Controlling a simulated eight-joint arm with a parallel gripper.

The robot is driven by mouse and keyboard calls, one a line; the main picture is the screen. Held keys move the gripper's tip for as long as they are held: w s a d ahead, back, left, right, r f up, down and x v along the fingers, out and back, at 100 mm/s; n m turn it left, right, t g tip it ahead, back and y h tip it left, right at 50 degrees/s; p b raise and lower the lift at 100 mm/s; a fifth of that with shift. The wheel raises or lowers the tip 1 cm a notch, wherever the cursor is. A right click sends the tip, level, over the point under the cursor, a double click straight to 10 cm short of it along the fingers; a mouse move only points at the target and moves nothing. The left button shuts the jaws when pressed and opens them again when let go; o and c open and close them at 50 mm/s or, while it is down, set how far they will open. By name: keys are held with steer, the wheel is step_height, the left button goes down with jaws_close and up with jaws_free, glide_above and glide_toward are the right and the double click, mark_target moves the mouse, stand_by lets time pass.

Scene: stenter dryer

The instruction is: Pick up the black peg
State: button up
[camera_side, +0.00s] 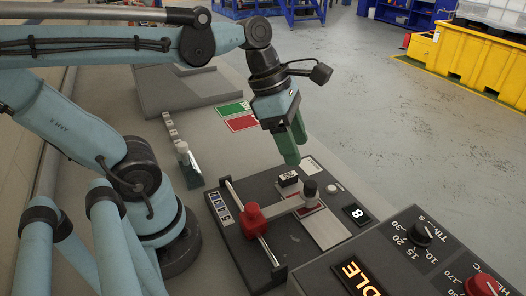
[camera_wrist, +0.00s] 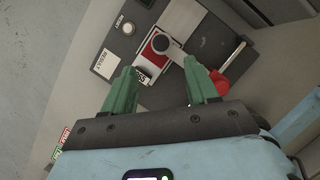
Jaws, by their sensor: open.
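What appears to be the black peg (camera_side: 310,187) is a short dark cylinder standing upright at the end of a pale arm on the dark fixture plate (camera_side: 290,245). From above, its round dark top (camera_wrist: 160,43) shows in the wrist view with a pale rim around it. My gripper (camera_side: 296,152) hangs above the fixture, its green fingers pointing down. In the wrist view the two fingers (camera_wrist: 160,65) are apart with nothing held between them. The peg's top lies just beyond the fingertips there. In the side view the fingers are above the peg, clear of it.
A small black labelled block (camera_side: 289,180) sits close beside the peg. A red slider (camera_side: 254,220) rides a metal rail on the left. A control panel with knobs (camera_side: 422,233) stands at front right.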

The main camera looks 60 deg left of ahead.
mark_target(311, 183)
steer(key=shift+x, duration=4.5)
steer(key=shift+d, duration=0.15)
steer(key=shift+r, duration=0.1)
jaws_close()
